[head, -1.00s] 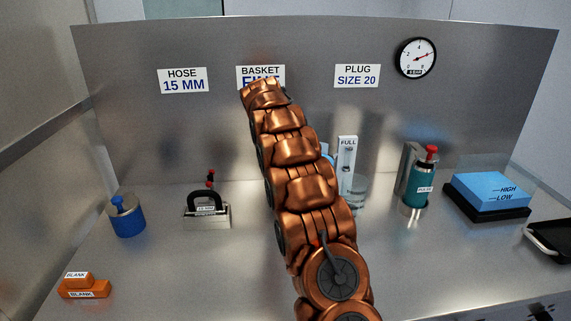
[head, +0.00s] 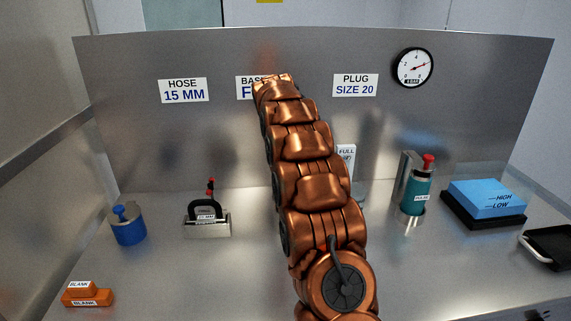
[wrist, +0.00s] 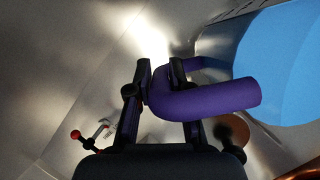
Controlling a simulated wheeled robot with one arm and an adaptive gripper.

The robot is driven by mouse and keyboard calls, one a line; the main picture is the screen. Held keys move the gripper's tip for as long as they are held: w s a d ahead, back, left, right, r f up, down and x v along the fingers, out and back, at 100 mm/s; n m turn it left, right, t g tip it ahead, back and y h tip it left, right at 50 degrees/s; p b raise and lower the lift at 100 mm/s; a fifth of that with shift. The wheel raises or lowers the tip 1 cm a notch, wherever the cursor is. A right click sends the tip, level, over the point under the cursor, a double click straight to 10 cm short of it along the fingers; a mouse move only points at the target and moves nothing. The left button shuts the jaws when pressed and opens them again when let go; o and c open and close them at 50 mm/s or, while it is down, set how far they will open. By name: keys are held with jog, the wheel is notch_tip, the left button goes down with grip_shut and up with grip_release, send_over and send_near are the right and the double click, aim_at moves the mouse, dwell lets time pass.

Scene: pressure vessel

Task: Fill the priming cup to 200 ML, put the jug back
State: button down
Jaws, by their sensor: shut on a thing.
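My gripper (wrist: 160,78) is shut on the purple handle (wrist: 215,98) of the blue jug (wrist: 282,65) in the wrist view. The jug's body fills the upper right there; its mouth and contents cannot be made out. In the head view my arm hides the gripper and the jug. A white gauge marked FULL (head: 346,156) shows just right of my arm. A sliver of a clear vessel (head: 360,189) stands at its foot, perhaps the priming cup; its level cannot be read.
A black-handled block (head: 207,224) and a blue weight (head: 128,231) stand left, with orange BLANK pieces (head: 86,297) in front. A teal bottle in a metal holder (head: 415,194), a blue HIGH/LOW block (head: 485,198) and a black tray (head: 549,246) are right. A steel panel (head: 230,140) closes the back.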

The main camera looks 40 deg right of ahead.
jog(key=shift+s+d+r+m+t+y+p, duration=0.15)
jog(key=shift+r+t+p, duration=0.25)
jog(key=shift+r, duration=1.05)
jog(key=shift+s+d+r+m+t+y+p, duration=0.1)
jog(key=shift+s+r+t+y+p, duration=0.25)
jog(key=shift+r, duration=1.1)
jog(key=shift+s+d+r+m+t+y+p, duration=0.15)
jog(key=shift+r+t+p, duration=0.3)
jog(key=shift+r, duration=1)
jog(key=shift+s+r, duration=0.1)
jog(key=shift+r, duration=0.05)
jog(key=shift+s+d+r+t+y, duration=0.15)
jog(key=shift+s+r+t, duration=0.2)
jog(key=shift+r, duration=0.3)
jog(key=shift+s+d+r+t+y, duration=0.1)
jog(key=shift+s+d+r+t, duration=0.2)
jog(key=shift+r, duration=0.35)
jog(key=shift+a+r, duration=0.1)
jog(key=shift+a, duration=0.05)
jog(key=shift+s+d+r+t+y+b, duration=0.15)
jog(key=shift+s+d+r+t+b, duration=0.2)
jog(key=shift+r, duration=0.35)
jog(key=shift+s+d+r+t+y+b, duration=0.1)
jog(key=shift+s+r+t+y+b, duration=0.05)
jog(key=shift+s+r+t+b, duration=0.4)
jog(key=shift+w+r, duration=0.1)
